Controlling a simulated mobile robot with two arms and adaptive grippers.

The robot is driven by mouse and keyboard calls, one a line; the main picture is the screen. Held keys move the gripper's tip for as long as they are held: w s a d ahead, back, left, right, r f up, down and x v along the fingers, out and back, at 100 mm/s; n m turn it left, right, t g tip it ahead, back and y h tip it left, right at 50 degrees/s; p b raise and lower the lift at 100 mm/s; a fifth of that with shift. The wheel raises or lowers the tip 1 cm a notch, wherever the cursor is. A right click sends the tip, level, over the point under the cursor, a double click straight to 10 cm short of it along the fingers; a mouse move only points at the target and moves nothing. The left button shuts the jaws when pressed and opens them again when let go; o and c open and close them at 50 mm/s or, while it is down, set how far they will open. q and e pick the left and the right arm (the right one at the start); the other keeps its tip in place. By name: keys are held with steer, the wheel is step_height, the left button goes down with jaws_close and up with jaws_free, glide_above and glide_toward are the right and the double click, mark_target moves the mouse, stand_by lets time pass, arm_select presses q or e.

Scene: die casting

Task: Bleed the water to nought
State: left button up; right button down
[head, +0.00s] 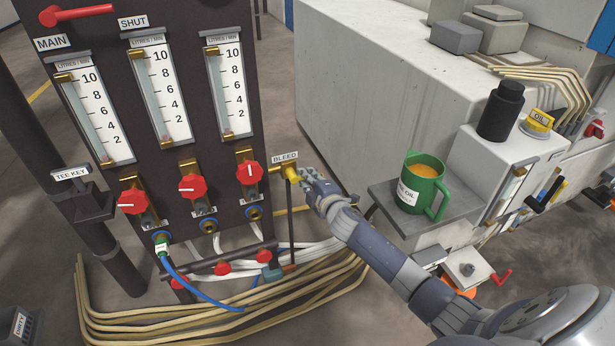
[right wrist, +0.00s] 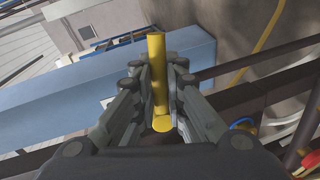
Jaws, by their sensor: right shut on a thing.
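My right gripper (head: 308,187) reaches to the bleed valve on the right side of the dark panel, just below the BLEED label (head: 285,157). It is shut on the yellow bleed lever (right wrist: 157,80), which stands between its fingers in the right wrist view. Three flow gauges marked in litres per minute hang on the panel: left (head: 97,110), middle (head: 161,90) and right (head: 228,88). Their levels are too small to read surely. Below are red knobs: left (head: 133,200) and middle (head: 192,187) with level marks, right (head: 249,173) with an upright mark. My left gripper is not in view.
The red main lever (head: 77,13) lies level near the SHUT label (head: 133,22). A blue hose (head: 200,292) hangs from the left outlet. A green jug (head: 424,185) stands on a grey shelf (head: 455,233) right of my gripper. Tan pipes (head: 150,318) run below the panel.

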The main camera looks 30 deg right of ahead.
steer(key=shift+a+f, duration=0.1)
steer(key=shift+f, duration=0.1)
steer(key=c, duration=1.7)
jaws_free()
steer(key=shift+s, duration=0.1)
steer(key=shift+o, duration=0.2)
steer(key=shift+r, duration=0.15)
steer(key=v, duration=1.2)
